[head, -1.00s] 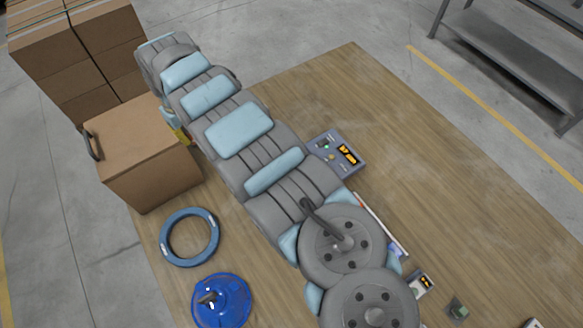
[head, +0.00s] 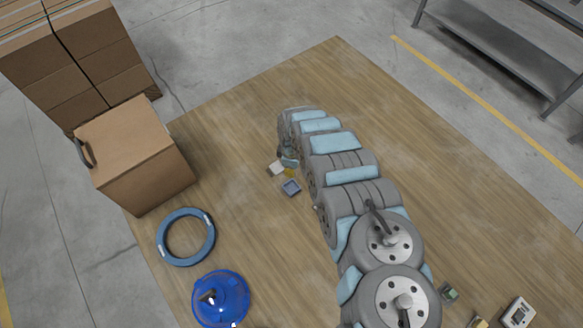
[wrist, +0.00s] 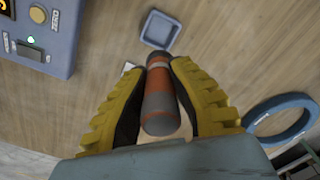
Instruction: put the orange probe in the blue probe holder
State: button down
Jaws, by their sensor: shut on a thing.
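My gripper (wrist: 160,66) is shut on the orange probe (wrist: 158,104), an orange and grey cylinder with a dark far end, held between the yellow ribbed fingers. A small square blue tray with a hollow middle, which looks like the blue probe holder (wrist: 146,33), lies on the table just beyond the probe's far end in the wrist view. The probe and holder appear apart, though the height gap cannot be told. In the head view the holder (head: 291,187) lies just below my gripper (head: 289,171), which is mostly hidden by my arm; the probe cannot be made out there.
A blue-grey device with buttons (wrist: 42,48) stands at upper left in the wrist view. In the head view, a blue ring (head: 164,238), a blue round object (head: 237,300) and a cardboard box (head: 150,178) are left.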

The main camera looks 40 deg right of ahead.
jog(key=shift+s+f+b, duration=0.1)
jog(key=shift+f+b, duration=4.2)
jog(key=shift+f, duration=1.25)
jog(key=shift+f+b, duration=0.4)
jog(key=shift+f, duration=0.2)
jog(key=c, duration=1)
grip_release()
jog(key=shift+c, duration=0.2)
jog(key=shift+r, duration=0.1)
jog(key=shift+r, duration=1.85)
jog(key=shift+d+r, duration=0.1)
jog(key=shift+r, duration=0.7)
jog(key=shift+s+r, duration=0.15)
jog(key=shift+r, duration=3.15)
